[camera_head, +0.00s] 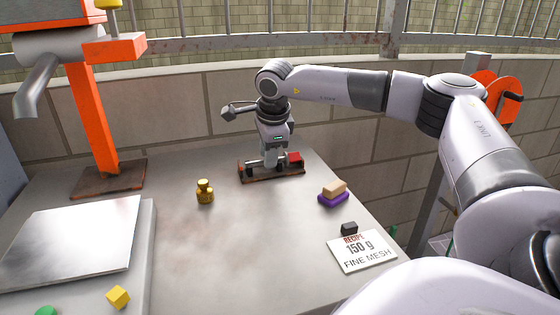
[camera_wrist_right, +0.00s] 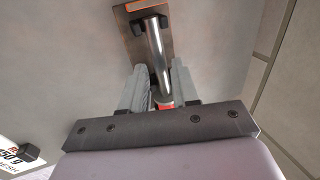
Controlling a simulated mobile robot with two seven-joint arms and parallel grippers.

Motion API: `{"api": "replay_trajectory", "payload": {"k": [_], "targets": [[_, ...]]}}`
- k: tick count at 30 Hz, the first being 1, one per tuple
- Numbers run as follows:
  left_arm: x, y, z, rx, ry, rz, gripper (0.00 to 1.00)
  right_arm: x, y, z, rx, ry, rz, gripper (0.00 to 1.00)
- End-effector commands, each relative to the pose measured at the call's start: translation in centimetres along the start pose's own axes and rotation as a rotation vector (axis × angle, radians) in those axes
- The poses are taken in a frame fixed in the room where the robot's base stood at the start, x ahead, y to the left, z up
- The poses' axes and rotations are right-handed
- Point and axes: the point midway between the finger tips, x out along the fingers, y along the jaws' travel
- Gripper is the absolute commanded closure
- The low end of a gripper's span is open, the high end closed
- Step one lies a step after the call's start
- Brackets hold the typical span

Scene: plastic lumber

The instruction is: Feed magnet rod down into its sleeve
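The magnet rod is a shiny metal cylinder (camera_wrist_right: 157,55) in the right wrist view. It lies along a brown rack (camera_head: 275,177) with dark blocks, and a red piece (camera_head: 295,158) shows at the rack's right end. My right gripper (camera_head: 268,162) points down at the rack. In the wrist view its two fingers stand on either side of the rod, with a narrow gap visible at its right side. Contact at the fingertips is partly hidden. I cannot pick out the sleeve for certain. My left gripper is not in view.
An orange stand (camera_head: 92,120) with a grey spout (camera_head: 38,88) rises at the left. A brass weight (camera_head: 205,191), a tan block on a purple piece (camera_head: 333,198), a recipe card (camera_head: 362,254), a yellow cube (camera_head: 118,297) and a pale plate (camera_head: 70,240) lie around. The table's middle is clear.

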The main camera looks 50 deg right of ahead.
Motion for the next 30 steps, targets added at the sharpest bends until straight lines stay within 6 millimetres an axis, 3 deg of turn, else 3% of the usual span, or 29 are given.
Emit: {"api": "replay_trajectory", "payload": {"k": [3, 11, 14, 15, 25, 30], "targets": [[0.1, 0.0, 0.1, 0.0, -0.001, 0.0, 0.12, 1.4, 0.0, 0.0, 0.0, 0.001, 0.001, 0.7], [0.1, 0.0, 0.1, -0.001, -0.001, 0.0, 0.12, 1.7, 0.0, 0.0, 0.0, 0.0, -0.001, 0.7], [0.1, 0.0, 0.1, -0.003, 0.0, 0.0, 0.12, 1.7, 0.0, 0.0, 0.0, 0.0, 0.0, 0.96], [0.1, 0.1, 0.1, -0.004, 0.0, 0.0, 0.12, 1.7, 0.0, 0.0, 0.0, 0.0, 0.0, 1.0], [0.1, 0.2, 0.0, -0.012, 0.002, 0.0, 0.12, 1.5, -0.1, 0.0, 0.0, 0.0, -0.002, 1.0], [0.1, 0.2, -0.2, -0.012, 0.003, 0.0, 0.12, 0.5, -0.5, 0.0, 0.001, -0.001, -0.003, 1.0]]}}
